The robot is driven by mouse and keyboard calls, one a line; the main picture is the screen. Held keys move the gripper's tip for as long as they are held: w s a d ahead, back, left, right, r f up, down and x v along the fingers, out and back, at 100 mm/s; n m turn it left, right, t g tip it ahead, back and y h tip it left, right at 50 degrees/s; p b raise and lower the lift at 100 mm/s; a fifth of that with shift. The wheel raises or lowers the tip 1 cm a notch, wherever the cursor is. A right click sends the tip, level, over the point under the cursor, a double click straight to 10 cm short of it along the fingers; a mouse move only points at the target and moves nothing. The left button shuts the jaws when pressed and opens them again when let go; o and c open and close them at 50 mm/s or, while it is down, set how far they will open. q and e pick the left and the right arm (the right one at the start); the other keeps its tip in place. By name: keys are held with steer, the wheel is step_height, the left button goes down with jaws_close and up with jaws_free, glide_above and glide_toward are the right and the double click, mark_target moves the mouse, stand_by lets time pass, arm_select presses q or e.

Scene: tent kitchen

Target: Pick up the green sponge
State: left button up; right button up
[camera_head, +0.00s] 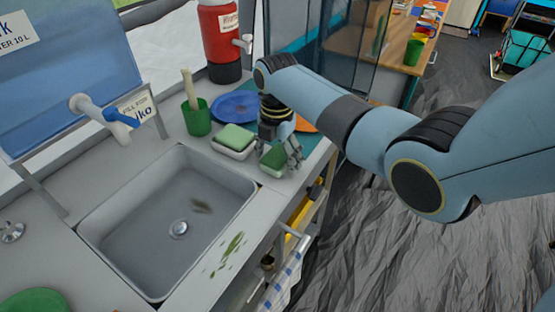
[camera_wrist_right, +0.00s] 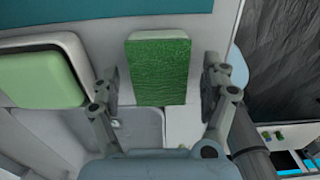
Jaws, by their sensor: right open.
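The green sponge (camera_head: 272,158) lies on the counter by the sink's back right corner. It has a rough dark green top and a pale side. My right gripper (camera_head: 279,150) is open above it, partly covering it in the head view. In the right wrist view the sponge (camera_wrist_right: 160,70) is between the two spread fingers of my right gripper (camera_wrist_right: 161,80), with a gap on each side. The left gripper is not in view.
A light green block on a white dish (camera_head: 234,141) sits close left of the sponge. A green cup (camera_head: 196,117), a blue plate (camera_head: 236,106) and an orange plate (camera_head: 305,124) are behind. The grey sink (camera_head: 160,225) is in front; the counter edge is close right.

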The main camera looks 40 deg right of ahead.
mark_target(277, 156)
steer(key=c, duration=1)
steer(key=shift+r, duration=0.1)
steer(key=shift+w+r, duration=0.1)
steer(key=shift+r, duration=0.45)
step_height(277, 156, up, 3)
steer(key=shift+f, duration=0.15)
steer(key=s+d+r, duration=0.7)
steer(key=s, duration=0.2)
steer(key=shift+s, duration=0.25)
